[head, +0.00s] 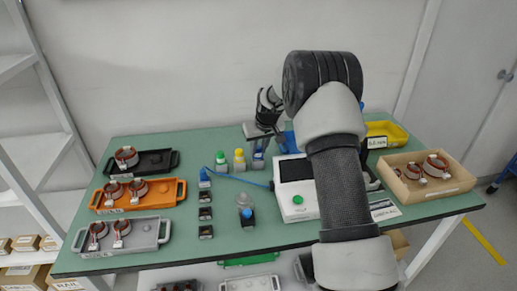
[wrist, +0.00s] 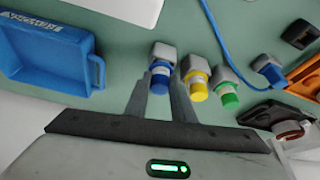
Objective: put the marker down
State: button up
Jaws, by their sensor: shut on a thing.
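A blue-capped marker (wrist: 160,78) stands between the two fingers of my gripper (wrist: 161,86) in the wrist view. The fingers are shut on it. A small grey square holder (wrist: 163,52) is at the marker's far end; I cannot tell whether the marker rests fully in it. In the head view my gripper (head: 260,140) points down at the back of the green table, with the blue of the marker (head: 259,154) low between the fingers. A yellow-capped marker (wrist: 198,88) and a green-capped marker (wrist: 229,96) stand beside it in similar holders.
A blue bin (wrist: 50,75) lies close on the other side of the gripper. A blue cord (head: 245,180) runs from a blue-topped piece (head: 204,176) to a white tester (head: 296,205). Trays with stators (head: 138,192) fill the left; a wooden box (head: 455,183) is right.

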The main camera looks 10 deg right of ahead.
jog(key=shift+f+b, duration=0.4)
jog(key=o, duration=1)
jog(key=shift+r, duration=0.1)
